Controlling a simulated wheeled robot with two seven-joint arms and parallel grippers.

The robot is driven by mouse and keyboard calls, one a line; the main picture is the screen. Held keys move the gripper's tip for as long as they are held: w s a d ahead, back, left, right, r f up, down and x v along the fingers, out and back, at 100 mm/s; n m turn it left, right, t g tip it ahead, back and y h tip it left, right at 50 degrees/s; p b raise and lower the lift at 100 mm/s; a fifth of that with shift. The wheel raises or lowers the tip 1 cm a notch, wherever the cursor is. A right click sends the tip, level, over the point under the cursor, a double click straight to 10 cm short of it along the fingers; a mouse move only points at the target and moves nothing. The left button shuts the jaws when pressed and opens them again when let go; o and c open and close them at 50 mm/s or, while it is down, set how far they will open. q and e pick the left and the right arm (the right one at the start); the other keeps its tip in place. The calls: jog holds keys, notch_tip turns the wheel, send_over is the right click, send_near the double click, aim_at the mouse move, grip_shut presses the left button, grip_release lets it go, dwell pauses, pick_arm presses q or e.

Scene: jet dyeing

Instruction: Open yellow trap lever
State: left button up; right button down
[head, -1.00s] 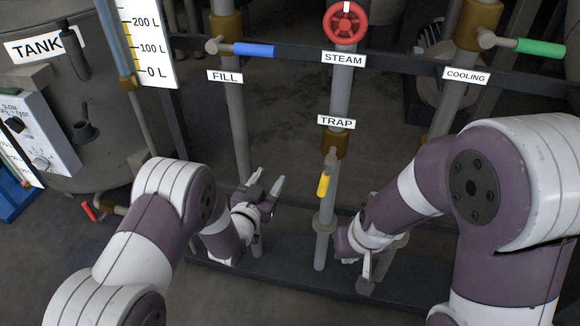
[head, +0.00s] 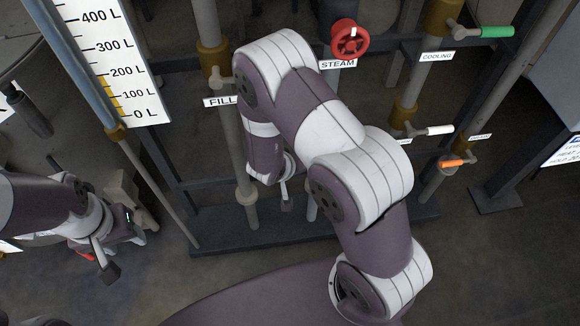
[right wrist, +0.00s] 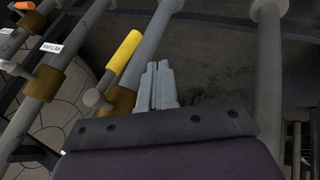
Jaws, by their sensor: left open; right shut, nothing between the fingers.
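The yellow trap lever (right wrist: 124,52) shows in the right wrist view, just left of my right gripper. Its round grey pivot (right wrist: 95,98) sits beside a brass valve body (right wrist: 121,99) on a grey pipe. My right gripper (right wrist: 159,68) is shut and empty, its fingertips right of the lever with a visible gap. In the head view my right arm hides the trap lever, its label and most of the right gripper. My left gripper (head: 134,232) is at the lower left of the head view, far from the trap pipe, and its fingers show poorly.
The red steam wheel (head: 350,40) is above my right arm. The green cooling lever (head: 497,32), a white lever (head: 439,130) and an orange lever (head: 453,163) are at the right. A level gauge (head: 112,70) stands at the upper left. A dark base rail (head: 220,232) runs along the floor.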

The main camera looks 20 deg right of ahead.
jog(key=w+d+f+b, duration=0.1)
jog(key=d+f+b, duration=0.1)
jog(key=d, duration=0.3)
jog(key=shift+d+f, duration=0.4)
jog(key=shift+f, duration=0.35)
jog(key=d+h+p, duration=0.1)
jog(key=p, duration=0.2)
jog(key=shift+d+f, duration=0.15)
jog(key=shift+d, duration=0.15)
jog(key=shift+s+p, duration=0.1)
jog(key=shift+p, duration=0.2)
